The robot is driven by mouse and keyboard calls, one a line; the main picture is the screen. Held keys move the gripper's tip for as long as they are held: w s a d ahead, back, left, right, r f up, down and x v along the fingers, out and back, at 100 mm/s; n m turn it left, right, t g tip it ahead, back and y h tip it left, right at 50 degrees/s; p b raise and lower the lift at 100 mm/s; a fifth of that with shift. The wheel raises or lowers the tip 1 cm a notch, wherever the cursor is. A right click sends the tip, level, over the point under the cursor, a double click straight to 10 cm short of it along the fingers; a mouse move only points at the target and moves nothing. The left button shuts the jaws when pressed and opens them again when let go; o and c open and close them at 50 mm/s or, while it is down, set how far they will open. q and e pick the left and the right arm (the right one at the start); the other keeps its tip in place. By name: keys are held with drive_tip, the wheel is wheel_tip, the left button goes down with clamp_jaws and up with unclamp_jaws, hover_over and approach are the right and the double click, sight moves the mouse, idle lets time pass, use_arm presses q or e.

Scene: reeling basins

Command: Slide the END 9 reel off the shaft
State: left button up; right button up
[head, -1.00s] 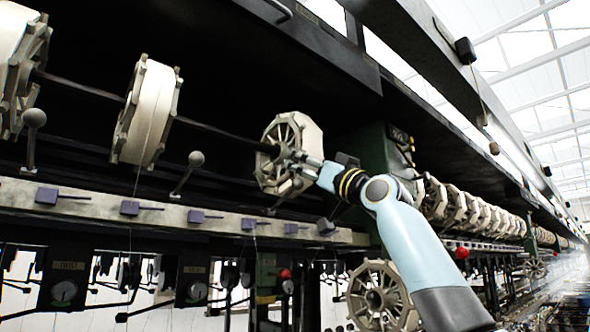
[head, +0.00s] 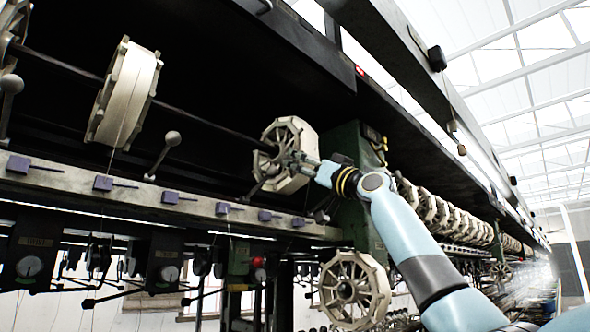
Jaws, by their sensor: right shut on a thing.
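The reel (head: 299,137) at my right gripper is a pale spoked wheel with a broad rim, on the dark shaft (head: 210,122) in front of the green machine end. My right gripper (head: 287,160) is shut on this reel at its lower right, with the fingers over the spokes. The shaft runs from the upper left to the reel's hub; whether the reel is still fully around it cannot be told. No END 9 label is readable. My left gripper is not in view.
Another pale reel (head: 125,95) sits on the shaft to the left. A ball-ended lever (head: 172,139) stands below the shaft. A grey rail (head: 150,192) with purple blocks runs beneath. A spoked wheel (head: 347,290) is lower down. More reels (head: 440,213) line the right side.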

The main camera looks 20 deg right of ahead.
drive_tip(key=w+d+b, duration=0.1)
drive_tip(key=d, duration=0.1)
drive_tip(key=d+b, duration=0.1)
drive_tip(key=d, duration=0.2)
drive_tip(key=w+d+b, duration=0.1)
drive_tip(key=d, duration=0.1)
drive_tip(key=shift+w+d+b, duration=0.35)
drive_tip(key=shift+w+d, duration=0.1)
drive_tip(key=shift+d, duration=0.25)
drive_tip(key=d, duration=0.1)
drive_tip(key=w+d, duration=0.1)
drive_tip(key=d, duration=0.2)
drive_tip(key=shift+w+d+r, duration=0.1)
drive_tip(key=shift+w+d, duration=0.2)
